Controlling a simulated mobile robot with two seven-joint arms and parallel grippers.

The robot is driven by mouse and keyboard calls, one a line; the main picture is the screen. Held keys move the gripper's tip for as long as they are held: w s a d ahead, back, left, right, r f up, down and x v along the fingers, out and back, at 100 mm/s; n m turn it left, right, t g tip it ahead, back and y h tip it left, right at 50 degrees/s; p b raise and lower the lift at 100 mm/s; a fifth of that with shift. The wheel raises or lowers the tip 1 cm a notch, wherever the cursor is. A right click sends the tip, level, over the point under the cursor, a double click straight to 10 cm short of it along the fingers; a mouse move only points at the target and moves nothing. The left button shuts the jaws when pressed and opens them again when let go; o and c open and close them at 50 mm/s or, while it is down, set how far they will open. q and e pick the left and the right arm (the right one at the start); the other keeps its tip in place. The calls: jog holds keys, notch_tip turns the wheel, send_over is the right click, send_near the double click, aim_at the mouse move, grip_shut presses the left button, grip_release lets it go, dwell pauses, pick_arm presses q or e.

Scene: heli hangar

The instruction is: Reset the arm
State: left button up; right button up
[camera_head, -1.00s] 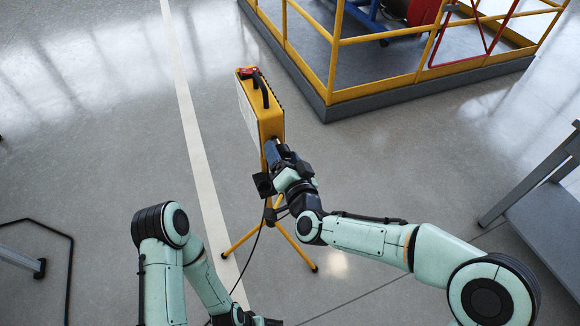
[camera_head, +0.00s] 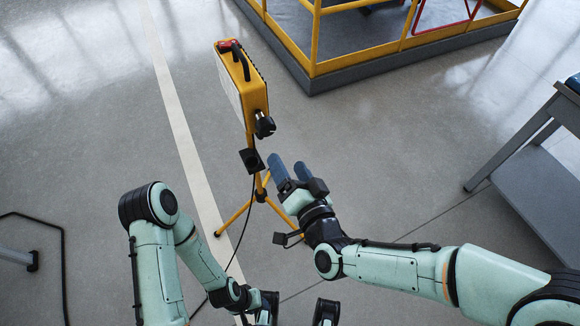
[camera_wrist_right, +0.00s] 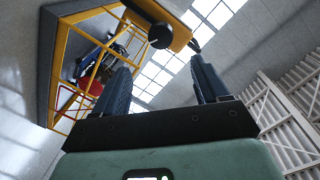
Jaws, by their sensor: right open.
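My right arm comes in from the right in the head view. Its gripper (camera_head: 289,165) is open and empty, its two blue-grey fingers apart, just below and right of the yellow box on a tripod (camera_head: 257,98). A gap shows between the fingers and the box's black knob (camera_head: 264,126). In the right wrist view the open fingers (camera_wrist_right: 158,72) frame empty space, with the knob (camera_wrist_right: 160,36) beyond them. My left arm is bent at the lower left. Its gripper end (camera_head: 262,306) is partly cut off by the bottom edge, so its opening is unclear.
A black cable (camera_head: 248,208) hangs from the yellow stand to the floor. A yellow-railed platform (camera_head: 352,61) stands at the top right. A grey table (camera_head: 540,178) is at the right edge. Open floor lies left, beyond a white line (camera_head: 177,118).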

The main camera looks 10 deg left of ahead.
dwell(0.3)
jog(key=s+d+f+g+h, duration=0.1)
jog(key=s+d+f+g, duration=0.2)
jog(key=f, duration=0.7)
jog(key=d+f+m+g+h, duration=0.15)
jog(key=d+f, duration=0.25)
jog(key=f, duration=0.6)
jog(key=s+d+f+n+g+h, duration=0.1)
jog(key=s+d+f+g+h, duration=0.2)
jog(key=f, duration=0.7)
jog(key=s+d+f+m+g, duration=0.1)
jog(key=s+d+f+g, duration=0.3)
jog(key=s+f, duration=0.4)
jog(key=s+d+f+g, duration=0.4)
jog(key=s+f, duration=0.3)
jog(key=s, duration=0.4)
pick_arm(q)
notch_tip(320, 180, up, 13)
jog(key=p, duration=1.3)
jog(key=shift+w+f+g+p, duration=0.15)
jog(key=shift+w+g+p, duration=0.15)
jog(key=shift+g, duration=0.1)
pick_arm(e)
notch_tip(320, 180, up, 14)
jog(key=w, duration=0.2)
jog(key=shift+a+f, duration=0.15)
jog(key=shift+f, duration=0.05)
